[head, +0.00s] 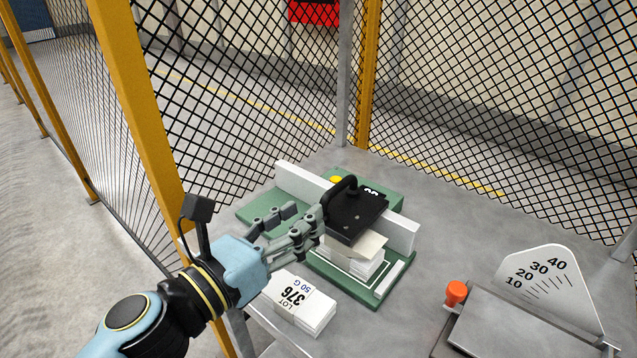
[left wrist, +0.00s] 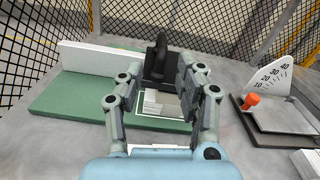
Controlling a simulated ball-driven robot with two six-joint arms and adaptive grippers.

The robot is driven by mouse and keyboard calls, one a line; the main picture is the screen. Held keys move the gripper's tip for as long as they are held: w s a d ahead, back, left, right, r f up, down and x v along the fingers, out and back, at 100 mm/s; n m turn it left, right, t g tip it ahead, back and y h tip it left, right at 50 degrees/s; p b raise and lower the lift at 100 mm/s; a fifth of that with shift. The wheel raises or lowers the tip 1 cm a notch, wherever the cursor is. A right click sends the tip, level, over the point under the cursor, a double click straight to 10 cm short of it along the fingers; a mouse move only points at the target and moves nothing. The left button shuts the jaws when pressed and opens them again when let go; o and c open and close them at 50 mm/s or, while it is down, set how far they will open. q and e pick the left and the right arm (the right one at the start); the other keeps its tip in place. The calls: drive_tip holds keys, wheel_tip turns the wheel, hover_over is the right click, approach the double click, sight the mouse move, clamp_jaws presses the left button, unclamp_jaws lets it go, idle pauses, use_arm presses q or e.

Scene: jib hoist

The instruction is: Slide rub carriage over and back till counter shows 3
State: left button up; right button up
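The rub carriage (head: 357,214) is a black block with a dark arched handle (head: 339,195). It sits over a pale paper stack (head: 352,262) on the green base (head: 262,212), against a white fence (head: 400,233). The carriage handle also shows in the left wrist view (left wrist: 158,55), beyond and between my fingers. My left gripper (head: 304,213) is open and empty, just left of the handle. The counter (head: 371,191) is a small black window with white digits behind the carriage; I cannot read them surely. My right gripper is not in view.
A white pack marked LOT 376 (head: 300,302) lies in front of the base. At right are a grey plate device with an orange knob (head: 456,292) and a white scale (head: 548,280). A yellow post (head: 135,100) and mesh fencing bound the table.

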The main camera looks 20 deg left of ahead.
sight(346, 182)
use_arm(q)
drive_tip(key=shift+w+d+r, duration=0.2)
drive_tip(key=shift+w+d, duration=0.15)
drive_tip(key=shift+w, duration=0.4)
drive_tip(key=p+x, duration=0.1)
drive_tip(key=x, duration=0.4)
drive_tip(key=shift+d, duration=0.1)
drive_tip(key=shift+x, duration=1.2)
drive_tip(key=shift+w+d, duration=0.15)
drive_tip(key=shift+w, duration=0.2)
drive_tip(key=shift+w+d+f, duration=0.1)
drive_tip(key=shift+w, duration=0.2)
clamp_jaws()
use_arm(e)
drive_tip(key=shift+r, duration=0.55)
